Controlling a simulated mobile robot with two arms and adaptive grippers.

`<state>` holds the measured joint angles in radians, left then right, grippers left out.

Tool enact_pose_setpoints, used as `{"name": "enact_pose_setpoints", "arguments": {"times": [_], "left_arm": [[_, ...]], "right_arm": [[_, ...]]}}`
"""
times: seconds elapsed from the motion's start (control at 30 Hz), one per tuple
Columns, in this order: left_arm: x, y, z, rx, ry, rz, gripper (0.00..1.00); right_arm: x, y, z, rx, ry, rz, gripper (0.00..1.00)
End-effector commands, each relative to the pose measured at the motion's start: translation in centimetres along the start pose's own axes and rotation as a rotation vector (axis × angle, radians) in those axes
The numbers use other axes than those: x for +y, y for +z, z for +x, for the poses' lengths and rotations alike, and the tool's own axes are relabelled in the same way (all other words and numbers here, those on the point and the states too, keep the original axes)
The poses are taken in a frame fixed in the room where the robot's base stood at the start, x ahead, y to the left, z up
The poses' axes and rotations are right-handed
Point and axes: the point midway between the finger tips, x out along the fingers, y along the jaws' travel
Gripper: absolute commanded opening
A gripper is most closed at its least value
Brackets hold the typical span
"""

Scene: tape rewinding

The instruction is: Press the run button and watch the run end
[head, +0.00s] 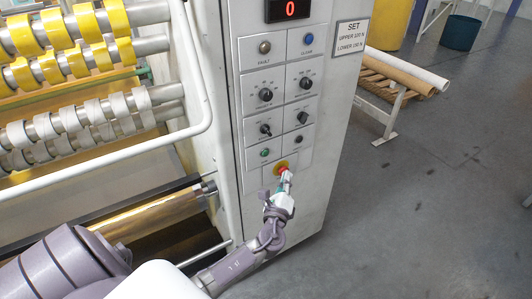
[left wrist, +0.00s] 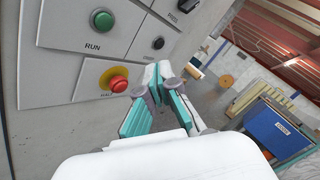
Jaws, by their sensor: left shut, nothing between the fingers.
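The green run button (head: 264,153) sits low on the white machine's control panel; in the left wrist view the green button (left wrist: 103,20) is labelled RUN. Below it is the red halt button (head: 282,169) on a yellow base, also in the left wrist view (left wrist: 118,84). My left gripper (head: 287,179) is shut and empty, just in front of the panel's lower edge. Its fingers (left wrist: 155,85) are right of the halt button in the left wrist view; contact cannot be told. The red display (head: 290,9) reads 0. My right gripper is not in view.
A black button (head: 299,139) and several knobs (head: 266,94) are on the panel. A white rail (head: 120,160) and rollers with yellow and white tape (head: 72,63) stand left. A low rack with rolls (head: 400,75) stands right; the grey floor there is largely clear.

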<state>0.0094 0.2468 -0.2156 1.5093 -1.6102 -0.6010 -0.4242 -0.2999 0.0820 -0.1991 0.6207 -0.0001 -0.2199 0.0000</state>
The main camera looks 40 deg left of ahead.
Motion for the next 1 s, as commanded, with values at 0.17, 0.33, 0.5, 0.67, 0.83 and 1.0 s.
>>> {"name": "enact_pose_setpoints", "arguments": {"times": [0.17,0.33,0.5,0.67,0.83,1.0], "left_arm": [[0.0,0.0,0.0,0.0,-0.001,0.001,0.0],[0.1,0.1,0.1,0.0,0.0,0.001,0.0],[0.7,0.6,0.9,0.001,0.0,0.002,0.0],[1.9,1.8,2.5,-0.001,0.001,0.003,0.0],[3.1,3.0,4.2,-0.001,0.001,0.002,0.0],[4.2,3.8,5.4,0.0,0.0,0.002,0.0]], "right_arm": [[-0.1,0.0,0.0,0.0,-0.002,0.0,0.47],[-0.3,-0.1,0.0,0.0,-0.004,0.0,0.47],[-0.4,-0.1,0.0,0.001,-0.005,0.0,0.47],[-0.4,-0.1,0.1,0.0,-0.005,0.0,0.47],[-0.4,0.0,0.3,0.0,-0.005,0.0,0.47],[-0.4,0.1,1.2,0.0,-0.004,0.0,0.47]]}}
